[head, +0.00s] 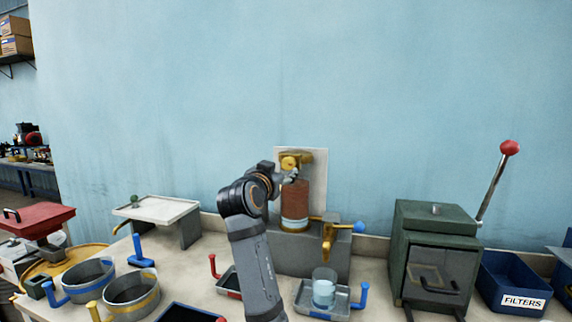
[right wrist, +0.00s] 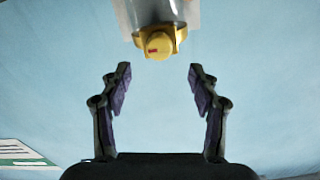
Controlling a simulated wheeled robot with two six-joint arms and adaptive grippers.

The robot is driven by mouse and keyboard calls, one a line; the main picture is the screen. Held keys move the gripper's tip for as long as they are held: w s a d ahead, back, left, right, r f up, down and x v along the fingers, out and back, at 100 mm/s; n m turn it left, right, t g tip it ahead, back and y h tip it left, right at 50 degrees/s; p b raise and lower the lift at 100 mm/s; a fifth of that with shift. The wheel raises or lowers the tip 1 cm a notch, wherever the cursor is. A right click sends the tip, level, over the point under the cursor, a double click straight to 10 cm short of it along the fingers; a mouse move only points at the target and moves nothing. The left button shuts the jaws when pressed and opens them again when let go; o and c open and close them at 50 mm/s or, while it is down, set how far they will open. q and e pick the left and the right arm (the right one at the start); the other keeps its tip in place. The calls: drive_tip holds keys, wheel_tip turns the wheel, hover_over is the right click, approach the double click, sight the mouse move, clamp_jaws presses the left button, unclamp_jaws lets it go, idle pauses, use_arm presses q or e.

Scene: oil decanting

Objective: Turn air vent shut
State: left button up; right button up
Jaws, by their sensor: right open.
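The yellow air vent knob (right wrist: 160,45) with a small red mark sits on a yellow fitting at the end of a clear vessel, at the top middle of the right wrist view. In the head view the yellow vent (head: 290,162) is on top of the oil vessel (head: 295,205), partly hidden by my right arm. My right gripper (right wrist: 159,88) is open and empty. The knob lies beyond the fingertips, centred between them and apart from them. In the head view the right gripper (head: 293,176) is small, close to the vent. My left gripper is not in view.
A brass tap with a blue handle (head: 358,228) is low on the vessel's stand. A glass beaker (head: 323,292) stands in a metal tray below. A green box press (head: 435,250) with a red-knobbed lever is at the right. Buckets (head: 132,294) stand at the left.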

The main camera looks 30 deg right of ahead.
sight(287, 164)
drive_tip(key=p+x, duration=0.1)
drive_tip(key=x, duration=0.6)
drive_tip(key=shift+f, duration=0.15)
drive_tip(key=c, duration=1.2)
